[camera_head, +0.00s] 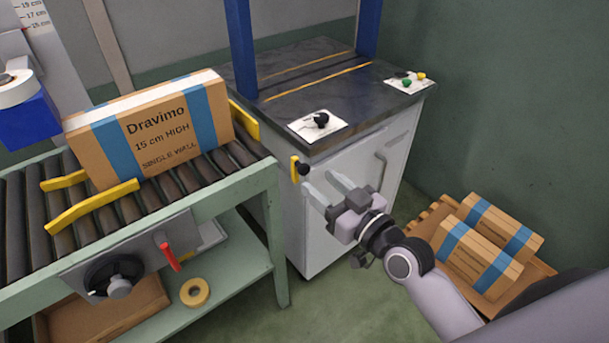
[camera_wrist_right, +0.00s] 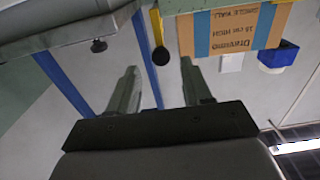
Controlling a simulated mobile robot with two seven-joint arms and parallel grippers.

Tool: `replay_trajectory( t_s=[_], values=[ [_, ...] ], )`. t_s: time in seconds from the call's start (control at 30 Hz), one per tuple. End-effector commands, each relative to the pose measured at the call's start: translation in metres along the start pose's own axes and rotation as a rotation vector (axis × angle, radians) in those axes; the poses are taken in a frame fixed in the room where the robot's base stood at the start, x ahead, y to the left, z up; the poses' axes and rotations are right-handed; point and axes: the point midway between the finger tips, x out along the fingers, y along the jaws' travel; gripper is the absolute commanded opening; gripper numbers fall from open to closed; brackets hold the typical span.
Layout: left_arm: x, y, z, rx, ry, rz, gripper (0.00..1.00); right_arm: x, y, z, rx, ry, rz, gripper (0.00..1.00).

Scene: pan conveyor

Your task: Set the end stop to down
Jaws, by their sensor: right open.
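The end stop appears to be the yellow upright bar (camera_head: 294,169) with a black ball knob (camera_head: 303,169), at the cabinet's left front corner beside the conveyor's end. In the right wrist view the yellow bar (camera_wrist_right: 156,25) and its black knob (camera_wrist_right: 160,56) show upside down, with the knob between the two fingertips in the picture. My right gripper (camera_head: 317,180) is open and empty, its fingers pointing at the knob from the right. No contact can be made out. My left gripper is not in view.
A Dravimo carton (camera_head: 150,133) stands on the roller conveyor (camera_head: 215,163) between yellow guides. A black hand wheel (camera_head: 113,275) and red lever (camera_head: 170,257) are on the conveyor's front. The cabinet (camera_head: 345,165) carries another black knob (camera_head: 321,119). Cartons (camera_head: 480,254) lie on a pallet at right.

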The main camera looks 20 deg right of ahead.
Motion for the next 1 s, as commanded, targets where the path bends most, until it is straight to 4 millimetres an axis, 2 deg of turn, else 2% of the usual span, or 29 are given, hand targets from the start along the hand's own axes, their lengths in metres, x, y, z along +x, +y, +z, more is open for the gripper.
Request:
replay_trajectory(
  t_s=[0.2, 0.4, 0.6, 0.83, 0.87, 0.9, 1.0],
  values=[
    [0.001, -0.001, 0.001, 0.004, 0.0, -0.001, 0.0, 0.03, 0.0, -0.001, 0.002, 0.001, 0.0, 0.49],
    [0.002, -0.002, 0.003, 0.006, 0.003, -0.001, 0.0, 0.052, 0.0, 0.0, 0.002, -0.001, 0.001, 0.49],
    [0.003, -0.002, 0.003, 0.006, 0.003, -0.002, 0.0, 0.06, 0.0, 0.0, 0.001, -0.002, 0.0, 0.49],
    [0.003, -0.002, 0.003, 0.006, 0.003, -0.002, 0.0, 0.061, 0.0, 0.001, 0.001, -0.003, 0.0, 0.49],
    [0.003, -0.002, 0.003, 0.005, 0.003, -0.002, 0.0, 0.061, 0.0, 0.001, 0.001, -0.003, 0.0, 0.43],
    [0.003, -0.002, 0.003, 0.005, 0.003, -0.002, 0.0, 0.061, 0.0, 0.001, 0.001, -0.003, 0.0, 0.3],
    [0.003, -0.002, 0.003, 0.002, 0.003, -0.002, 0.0, 0.061, 0.0, 0.001, 0.001, -0.003, 0.0, 0.0]
  ],
)
